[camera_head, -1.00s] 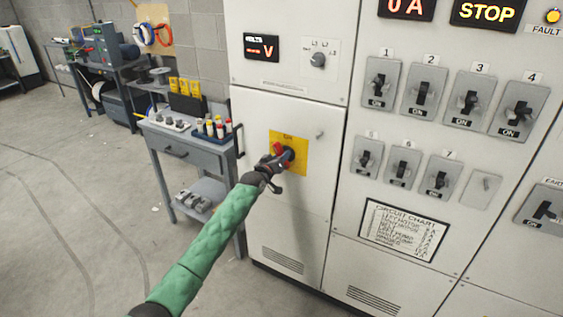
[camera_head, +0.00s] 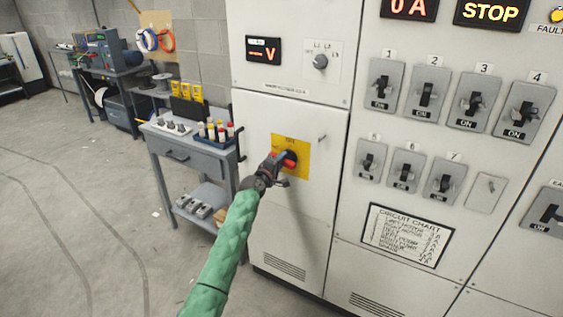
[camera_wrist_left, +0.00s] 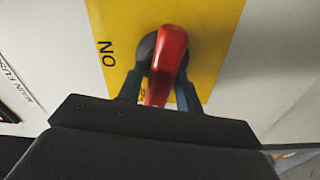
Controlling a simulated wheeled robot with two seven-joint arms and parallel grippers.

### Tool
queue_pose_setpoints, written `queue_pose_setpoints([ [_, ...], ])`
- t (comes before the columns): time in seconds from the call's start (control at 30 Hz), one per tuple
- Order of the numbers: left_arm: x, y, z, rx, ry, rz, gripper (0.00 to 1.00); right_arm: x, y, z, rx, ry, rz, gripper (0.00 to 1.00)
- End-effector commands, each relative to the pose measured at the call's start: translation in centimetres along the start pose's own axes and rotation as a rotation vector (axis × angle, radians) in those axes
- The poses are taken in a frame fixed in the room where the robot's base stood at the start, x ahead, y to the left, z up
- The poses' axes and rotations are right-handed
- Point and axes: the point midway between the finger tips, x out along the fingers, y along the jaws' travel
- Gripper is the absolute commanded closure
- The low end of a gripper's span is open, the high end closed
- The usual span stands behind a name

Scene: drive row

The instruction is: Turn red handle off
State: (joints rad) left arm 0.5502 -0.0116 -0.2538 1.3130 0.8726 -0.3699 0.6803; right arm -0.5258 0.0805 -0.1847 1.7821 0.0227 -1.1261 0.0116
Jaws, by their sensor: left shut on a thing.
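The red handle (camera_wrist_left: 167,62) sits on a dark round hub in front of a yellow plate (camera_head: 305,152) on the light grey cabinet. In the left wrist view it stands between the two dark fingers of my left gripper (camera_wrist_left: 161,92), which is shut on it. The word ON shows on the yellow plate at the left in that view. In the head view, my left gripper (camera_head: 275,168) reaches the red handle (camera_head: 288,160) from the lower left and partly hides it. My right gripper is not in view.
Numbered switches (camera_head: 427,94) and a circuit chart (camera_head: 405,238) are on the panel to the right. A grey workbench (camera_head: 188,150) with bottles and tools stands left of the cabinet. The floor (camera_head: 90,210) at the left is clear.

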Motion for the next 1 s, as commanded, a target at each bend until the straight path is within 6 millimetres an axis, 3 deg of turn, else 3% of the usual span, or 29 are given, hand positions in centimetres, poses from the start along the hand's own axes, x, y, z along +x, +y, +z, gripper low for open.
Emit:
queue_pose_setpoints([
  [0.4, 0.0, -0.2, -0.1, -0.176, 0.001, 0.000, 1.00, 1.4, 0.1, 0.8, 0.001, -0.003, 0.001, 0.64],
  [0.93, 0.0, -0.3, -0.1, -0.196, 0.001, -0.001, 1.00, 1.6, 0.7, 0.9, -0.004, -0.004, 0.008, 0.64],
  [0.97, 0.0, -0.3, -0.1, -0.196, 0.001, -0.001, 0.61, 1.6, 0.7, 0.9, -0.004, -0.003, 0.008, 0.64],
  [1.0, 0.0, -0.3, -0.1, -0.196, 0.001, -0.001, 0.55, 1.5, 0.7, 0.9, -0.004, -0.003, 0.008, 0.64],
])
